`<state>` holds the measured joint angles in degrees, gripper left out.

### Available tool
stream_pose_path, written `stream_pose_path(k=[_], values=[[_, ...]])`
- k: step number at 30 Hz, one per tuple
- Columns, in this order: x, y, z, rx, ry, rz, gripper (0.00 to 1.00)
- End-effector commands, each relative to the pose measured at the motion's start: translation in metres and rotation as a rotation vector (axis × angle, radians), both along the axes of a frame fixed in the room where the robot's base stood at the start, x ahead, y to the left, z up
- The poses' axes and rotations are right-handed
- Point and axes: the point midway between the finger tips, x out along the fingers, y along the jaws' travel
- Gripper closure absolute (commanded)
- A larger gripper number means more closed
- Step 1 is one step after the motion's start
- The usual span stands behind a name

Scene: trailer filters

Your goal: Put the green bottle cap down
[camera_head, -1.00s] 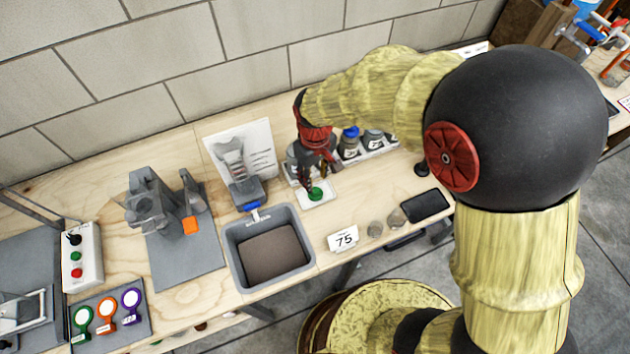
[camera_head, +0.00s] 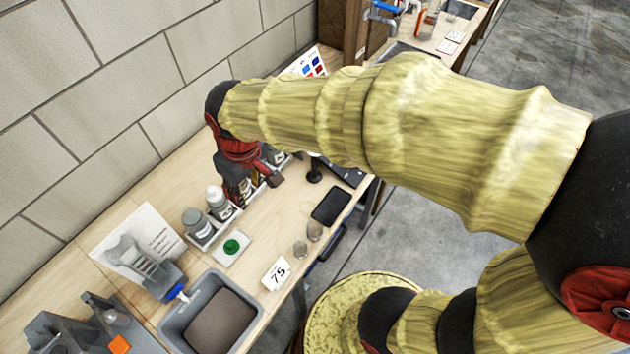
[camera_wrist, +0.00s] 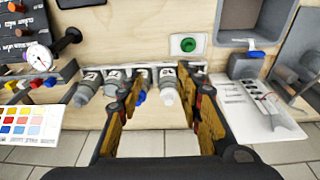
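The green bottle cap (camera_head: 232,246) lies on a small white square tray (camera_head: 222,259) on the wooden bench. In the wrist view the cap (camera_wrist: 188,44) sits alone on the tray, with nothing touching it. My gripper (camera_wrist: 166,84) is open, its two fingers well apart with no cap between them. In the head view my gripper is above the row of bottles, to the right of the cap and clear of it. Its fingertips are partly hidden there.
Several bottles stand in a rack (camera_head: 204,243) beside the tray, including a white-capped bottle (camera_head: 217,203) below my gripper. A grey bin (camera_head: 254,310), a number 75 card (camera_head: 277,273) and a black flat device (camera_head: 331,206) are nearby.

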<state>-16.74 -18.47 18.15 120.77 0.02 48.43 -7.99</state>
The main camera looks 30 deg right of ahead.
Motion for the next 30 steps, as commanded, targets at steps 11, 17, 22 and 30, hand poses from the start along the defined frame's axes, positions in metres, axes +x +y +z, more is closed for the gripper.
stream_pose_path(k=[11,17,22,30], values=[[-0.094,-0.101,0.081,0.077,-0.241,-0.353,0.64],[-0.115,-0.114,0.087,0.090,-0.288,-0.420,0.64],[-0.116,-0.115,0.086,0.090,-0.289,-0.425,0.64],[-0.116,-0.115,0.087,0.090,-0.289,-0.423,0.64]])
